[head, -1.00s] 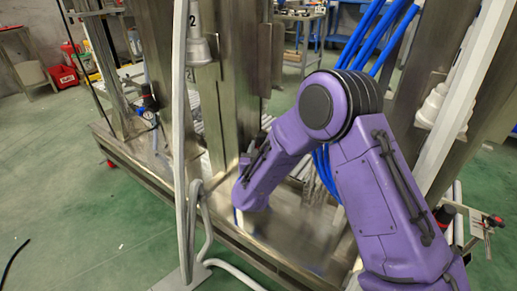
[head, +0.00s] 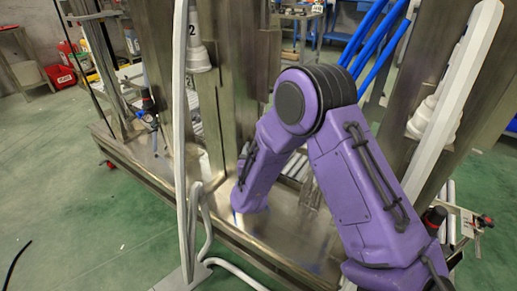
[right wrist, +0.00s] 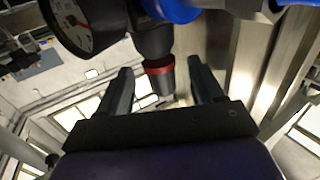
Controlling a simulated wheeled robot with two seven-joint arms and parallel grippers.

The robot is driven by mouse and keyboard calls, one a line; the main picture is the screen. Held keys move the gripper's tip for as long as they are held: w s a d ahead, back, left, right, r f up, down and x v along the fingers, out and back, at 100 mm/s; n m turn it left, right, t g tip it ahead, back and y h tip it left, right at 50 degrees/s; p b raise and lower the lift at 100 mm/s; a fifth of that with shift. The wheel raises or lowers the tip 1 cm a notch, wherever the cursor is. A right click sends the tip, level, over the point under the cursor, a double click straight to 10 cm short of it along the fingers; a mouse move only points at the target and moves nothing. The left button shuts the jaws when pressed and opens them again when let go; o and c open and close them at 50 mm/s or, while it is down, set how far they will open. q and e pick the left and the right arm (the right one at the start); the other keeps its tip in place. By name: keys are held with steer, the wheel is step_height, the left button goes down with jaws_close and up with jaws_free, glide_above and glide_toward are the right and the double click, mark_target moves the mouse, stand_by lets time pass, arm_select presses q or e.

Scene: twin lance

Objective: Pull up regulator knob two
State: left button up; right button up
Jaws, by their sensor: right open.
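A regulator knob (right wrist: 164,84), dark with a red ring at its base, hangs below a black regulator body (right wrist: 153,40) in the right wrist view. My right gripper (right wrist: 160,72) is open, with one finger on each side of the knob. Gaps show between the fingers and the knob, so it is not gripped. In the head view my right arm reaches down to the bench frame, and its gripper and this knob are hidden. My left gripper is not in view.
A pressure gauge (right wrist: 84,22) and a blue part (right wrist: 172,9) sit close above the fingers. A metal post (head: 213,100) and a grey hose (head: 182,150) stand left of my arm. Another red-ringed regulator (head: 434,217) is at the right.

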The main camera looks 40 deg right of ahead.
steer(key=p+v, duration=0.1)
steer(key=v, duration=0.8)
steer(key=shift+s+a+p, duration=0.25)
steer(key=shift+p, duration=0.1)
